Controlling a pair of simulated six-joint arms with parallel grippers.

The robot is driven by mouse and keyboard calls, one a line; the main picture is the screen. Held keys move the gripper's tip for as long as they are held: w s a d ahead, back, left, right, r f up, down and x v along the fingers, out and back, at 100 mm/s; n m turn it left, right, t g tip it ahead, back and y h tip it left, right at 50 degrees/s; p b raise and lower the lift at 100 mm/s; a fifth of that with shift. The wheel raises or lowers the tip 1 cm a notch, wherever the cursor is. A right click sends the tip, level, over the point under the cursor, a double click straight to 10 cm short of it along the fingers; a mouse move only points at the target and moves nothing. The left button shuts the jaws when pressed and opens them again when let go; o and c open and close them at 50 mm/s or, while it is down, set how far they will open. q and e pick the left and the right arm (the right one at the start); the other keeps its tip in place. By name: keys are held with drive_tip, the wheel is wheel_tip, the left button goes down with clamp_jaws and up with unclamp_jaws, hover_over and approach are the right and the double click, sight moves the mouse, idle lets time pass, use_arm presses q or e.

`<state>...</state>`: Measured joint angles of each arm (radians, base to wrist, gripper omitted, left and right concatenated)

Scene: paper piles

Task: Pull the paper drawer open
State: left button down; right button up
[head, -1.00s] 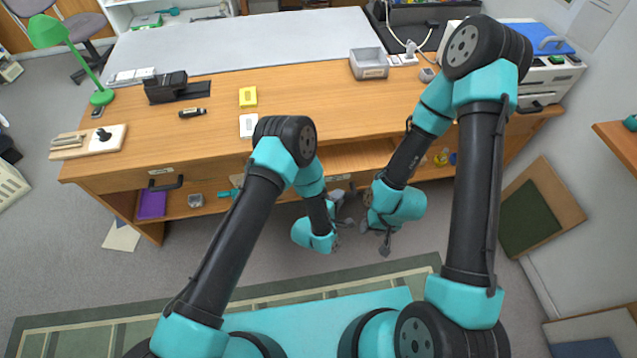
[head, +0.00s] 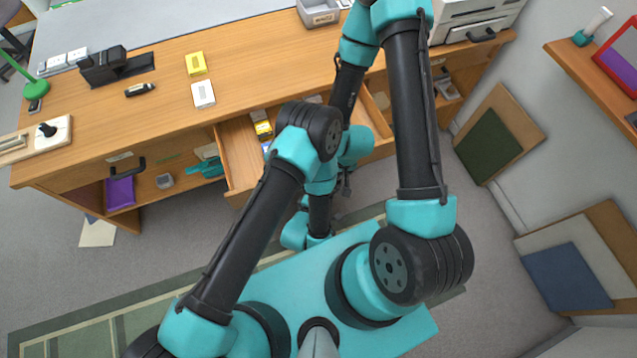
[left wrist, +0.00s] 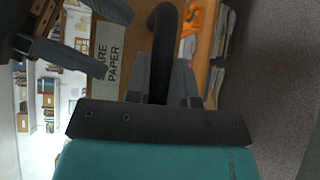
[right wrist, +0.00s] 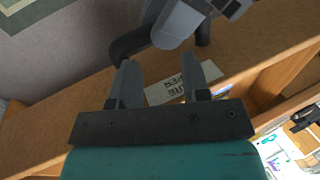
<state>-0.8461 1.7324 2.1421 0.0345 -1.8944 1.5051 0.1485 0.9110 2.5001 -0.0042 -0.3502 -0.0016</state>
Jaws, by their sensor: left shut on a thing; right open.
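The paper drawer (head: 238,150) stands pulled out from the desk in the head view, its inside partly showing behind my left arm. Its label, reading "PAPER" with a partly hidden word before it, shows in the left wrist view (left wrist: 108,52). My left gripper (left wrist: 165,78) is shut on the dark drawer handle (left wrist: 163,35). In the right wrist view, the handle (right wrist: 130,45) and label (right wrist: 178,88) show too. My right gripper (right wrist: 160,72) is open and empty, close to the drawer front and left gripper. In the head view, the arms hide the handle.
Small boxes, one yellow (head: 263,128), lie inside the drawer. The desk top (head: 150,115) holds a yellow item (head: 196,63), a white item (head: 203,94) and a grey bin (head: 318,12). A purple item (head: 120,192) sits in the left compartment. Boards lean at the right wall.

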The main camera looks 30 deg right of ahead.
use_arm(q)
drive_tip(key=shift+s+d+f, duration=0.1)
drive_tip(key=shift+d, duration=0.05)
drive_tip(key=c, duration=1.3)
unclamp_jaws()
drive_tip(key=o, duration=0.3)
